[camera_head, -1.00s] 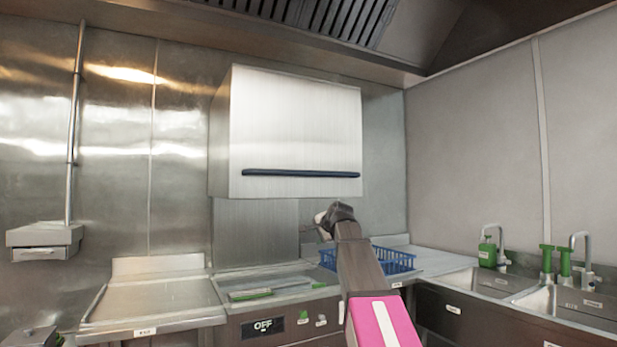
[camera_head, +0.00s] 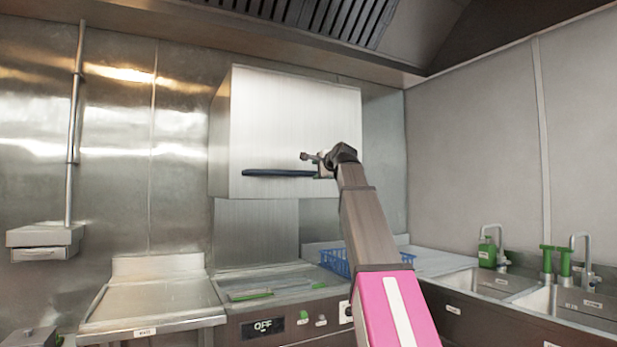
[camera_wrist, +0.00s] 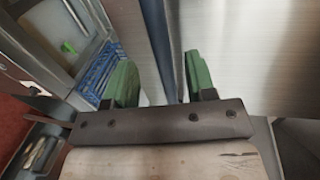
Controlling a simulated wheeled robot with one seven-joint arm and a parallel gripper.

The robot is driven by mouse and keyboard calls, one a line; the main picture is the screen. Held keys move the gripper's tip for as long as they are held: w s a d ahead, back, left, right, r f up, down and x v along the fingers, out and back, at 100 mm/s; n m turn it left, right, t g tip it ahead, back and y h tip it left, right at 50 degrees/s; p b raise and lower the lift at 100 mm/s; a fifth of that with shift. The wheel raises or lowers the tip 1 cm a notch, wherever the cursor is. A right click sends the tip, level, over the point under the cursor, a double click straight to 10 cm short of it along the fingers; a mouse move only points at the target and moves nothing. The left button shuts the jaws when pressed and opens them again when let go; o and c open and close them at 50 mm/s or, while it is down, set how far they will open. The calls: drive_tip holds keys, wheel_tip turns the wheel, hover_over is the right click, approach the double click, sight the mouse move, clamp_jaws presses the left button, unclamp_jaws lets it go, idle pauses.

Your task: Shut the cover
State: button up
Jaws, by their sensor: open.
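The cover (camera_head: 290,115) is a big brushed-steel box hood, raised above the counter, with a long dark handle bar (camera_head: 275,173) low on its front. My gripper (camera_head: 317,166) is at the right end of the handle, which my gripper and arm partly hide. In the wrist view my gripper (camera_wrist: 160,78) is open, with two green fingers apart. The handle (camera_wrist: 157,35) runs between the fingers there, closer to the right one. The cover's steel face (camera_wrist: 240,50) fills the right side. I cannot tell whether either finger touches the handle.
Below the cover is a steel wash counter (camera_head: 235,283) with a blue rack (camera_head: 335,262) and a front panel reading OFF (camera_head: 263,327). Sinks with taps (camera_head: 495,240) stand on the right. A steel side table (camera_head: 150,300) is on the left. The air before the cover is clear.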

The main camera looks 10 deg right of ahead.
sight(309, 175)
drive_tip(key=x, duration=0.8)
drive_tip(key=shift+w, duration=0.15)
drive_tip(key=shift+f, duration=0.15)
clamp_jaws()
